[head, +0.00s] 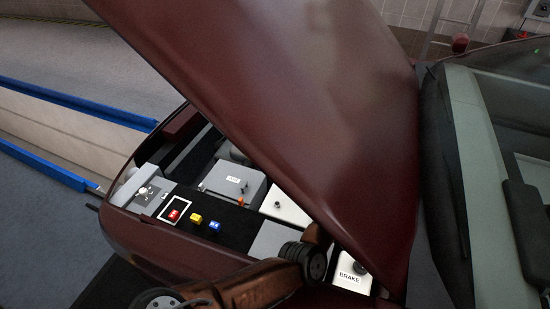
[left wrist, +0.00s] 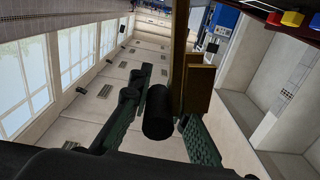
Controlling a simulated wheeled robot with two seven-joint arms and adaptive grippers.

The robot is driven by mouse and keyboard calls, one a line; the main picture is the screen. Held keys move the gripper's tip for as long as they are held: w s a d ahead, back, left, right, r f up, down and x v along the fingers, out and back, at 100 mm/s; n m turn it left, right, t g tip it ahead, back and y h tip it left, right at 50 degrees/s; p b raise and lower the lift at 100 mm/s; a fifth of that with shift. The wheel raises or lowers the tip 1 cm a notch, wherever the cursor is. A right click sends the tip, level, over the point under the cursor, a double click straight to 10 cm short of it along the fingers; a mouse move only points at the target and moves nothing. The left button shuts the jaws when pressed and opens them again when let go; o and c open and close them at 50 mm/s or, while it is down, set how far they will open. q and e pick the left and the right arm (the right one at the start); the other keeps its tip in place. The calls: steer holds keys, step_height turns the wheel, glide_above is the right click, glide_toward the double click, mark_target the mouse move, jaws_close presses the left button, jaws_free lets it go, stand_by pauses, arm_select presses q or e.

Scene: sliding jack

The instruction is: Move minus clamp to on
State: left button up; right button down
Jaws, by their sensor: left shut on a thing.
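In the left wrist view, my left gripper (left wrist: 166,118) has dark green fingers on either side of a short black cylinder (left wrist: 158,112), in front of a brown bar (left wrist: 178,50). I cannot tell whether the cylinder is part of the minus clamp. In the head view, a grey labelled box (head: 228,180), likely the battery, sits in the engine bay. The left fingertips cannot be made out in the head view. My right gripper does not show.
The raised dark red hood (head: 330,90) covers much of the bay's right side. Red (head: 174,215), yellow (head: 196,218) and blue (head: 215,225) blocks stand at the bay's front; a white BRAKE-labelled box (head: 350,275) is at lower right. Blue rails (head: 80,100) lie left of the car.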

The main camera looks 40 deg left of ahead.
arm_select(q)
jaws_close()
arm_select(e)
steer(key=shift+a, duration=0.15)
